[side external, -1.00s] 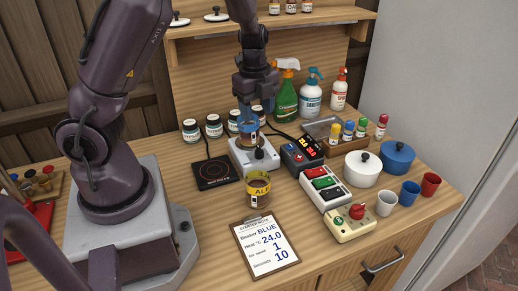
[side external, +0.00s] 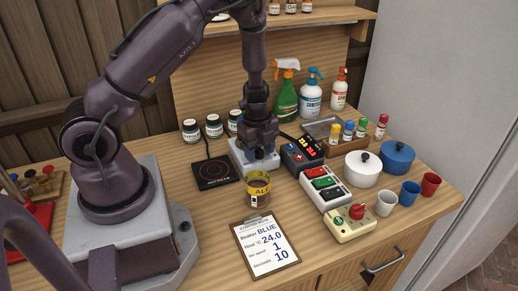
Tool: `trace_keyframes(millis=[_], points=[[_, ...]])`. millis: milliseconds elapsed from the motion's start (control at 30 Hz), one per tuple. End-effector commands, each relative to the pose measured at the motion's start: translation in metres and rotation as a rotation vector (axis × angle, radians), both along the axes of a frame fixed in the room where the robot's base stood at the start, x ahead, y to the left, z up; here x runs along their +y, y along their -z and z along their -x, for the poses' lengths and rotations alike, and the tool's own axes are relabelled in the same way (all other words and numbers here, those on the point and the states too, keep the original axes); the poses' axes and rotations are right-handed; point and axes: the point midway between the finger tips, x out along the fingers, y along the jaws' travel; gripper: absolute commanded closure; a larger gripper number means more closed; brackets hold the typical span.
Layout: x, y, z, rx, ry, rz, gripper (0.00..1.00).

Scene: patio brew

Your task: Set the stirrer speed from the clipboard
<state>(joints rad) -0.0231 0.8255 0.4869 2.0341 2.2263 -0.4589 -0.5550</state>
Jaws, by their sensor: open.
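The clipboard (side external: 266,248) lies at the front of the bench; its sheet reads Beaker BLUE, Heat °C 24.0, a speed line 1 and Seconds 10. The pale grey stirrer (side external: 239,157) stands at the middle of the bench. My gripper (side external: 264,152) is open and points down, low over the stirrer's front right part, where its knob is. The gripper hides the knob, so its setting and any contact cannot be told. The blue-banded beaker on the stirrer is hidden behind my gripper.
A yellow-banded beaker (side external: 258,191) stands just in front of the stirrer. A black hotplate (side external: 215,172) is to the left. A display box (side external: 302,153), a switch box (side external: 325,186) and a red-knobbed box (side external: 350,221) line the right, with pots and cups beyond.

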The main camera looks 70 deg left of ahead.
Motion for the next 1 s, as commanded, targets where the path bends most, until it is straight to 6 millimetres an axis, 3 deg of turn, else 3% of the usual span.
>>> trace_keyframes(millis=[100,133,333,667,1000], points=[[0.0001,-0.0002,-0.0001,0.0,0.0,0.0,0.48],[0.0001,-0.0002,-0.0001,0.0,0.0,0.0,0.52],[0.0001,-0.0004,-0.0001,0.0,0.0,0.0,0.97],[0.0003,-0.0007,-0.0002,0.0,0.037,-0.001,0.97],[0.0004,-0.0006,-0.0001,0.0,0.257,0.0,0.97]])
